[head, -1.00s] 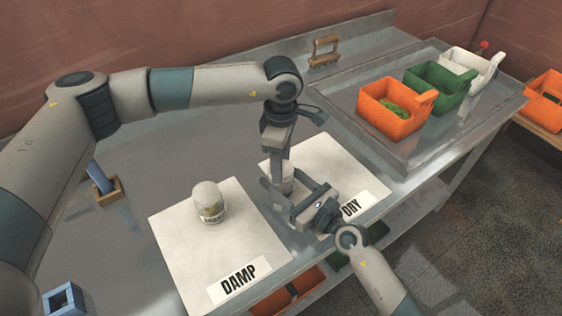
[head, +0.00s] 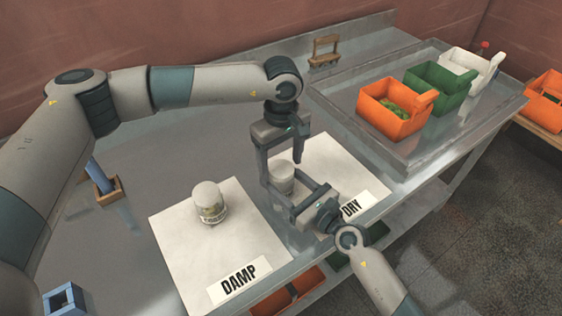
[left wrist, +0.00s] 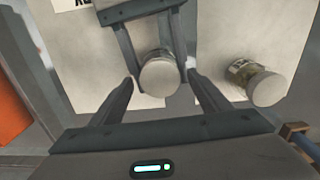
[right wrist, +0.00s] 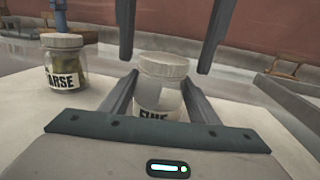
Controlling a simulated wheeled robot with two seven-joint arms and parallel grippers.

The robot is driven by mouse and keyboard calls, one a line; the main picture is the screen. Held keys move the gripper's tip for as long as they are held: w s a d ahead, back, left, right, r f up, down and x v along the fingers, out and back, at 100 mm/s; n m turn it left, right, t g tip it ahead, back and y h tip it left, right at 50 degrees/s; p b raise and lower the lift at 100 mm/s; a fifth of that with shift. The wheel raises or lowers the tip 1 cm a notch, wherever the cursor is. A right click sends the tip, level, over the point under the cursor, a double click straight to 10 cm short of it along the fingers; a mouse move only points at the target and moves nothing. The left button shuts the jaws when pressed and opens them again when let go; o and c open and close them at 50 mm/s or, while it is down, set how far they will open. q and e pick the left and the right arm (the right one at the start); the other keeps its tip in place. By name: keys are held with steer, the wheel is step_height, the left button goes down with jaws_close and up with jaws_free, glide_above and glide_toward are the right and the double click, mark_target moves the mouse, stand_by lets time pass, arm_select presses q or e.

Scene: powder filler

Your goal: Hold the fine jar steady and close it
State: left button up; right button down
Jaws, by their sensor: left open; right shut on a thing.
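The fine jar (head: 284,178) stands upright on the mat marked DRY (head: 335,158). In the right wrist view this clear jar (right wrist: 158,98) has a partly hidden label. Its white lid (right wrist: 163,65) sits on top; how tight it is I cannot tell. My right gripper (right wrist: 158,85) is shut on the jar's body from the side. My left gripper (head: 281,160) is open above the jar, pointing down, its fingers apart on either side of the lid. In the left wrist view the round lid (left wrist: 159,75) lies between the left fingertips (left wrist: 162,88).
A second lidded jar (head: 209,204) with greenish contents stands on the mat marked DAMP (head: 180,250). Orange (head: 395,108), green (head: 440,88) and white (head: 470,66) bins stand on a tray at the right.

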arm_select(q)
steer(key=shift+r, duration=0.1)
step_height(320, 180, up, 12)
stand_by(0.5)
arm_select(e)
steer(key=c, duration=0.6)
jaws_free()
steer(key=shift+s+d, duration=0.1)
arm_select(q)
step_height(320, 180, down, 5)
steer(key=b, duration=0.4)
steer(key=shift+r, duration=0.15)
arm_select(e)
steer(key=v, duration=1.5)
steer(key=shift+s+d+f, duration=0.2)
steer(key=shift+s, duration=0.05)
arm_select(q)
steer(key=shift+b, duration=0.45)
arm_select(e)
steer(key=shift+s+d+r, duration=0.2)
steer(key=shift+s+d, duration=0.3)
steer(key=shift+s, duration=0.05)
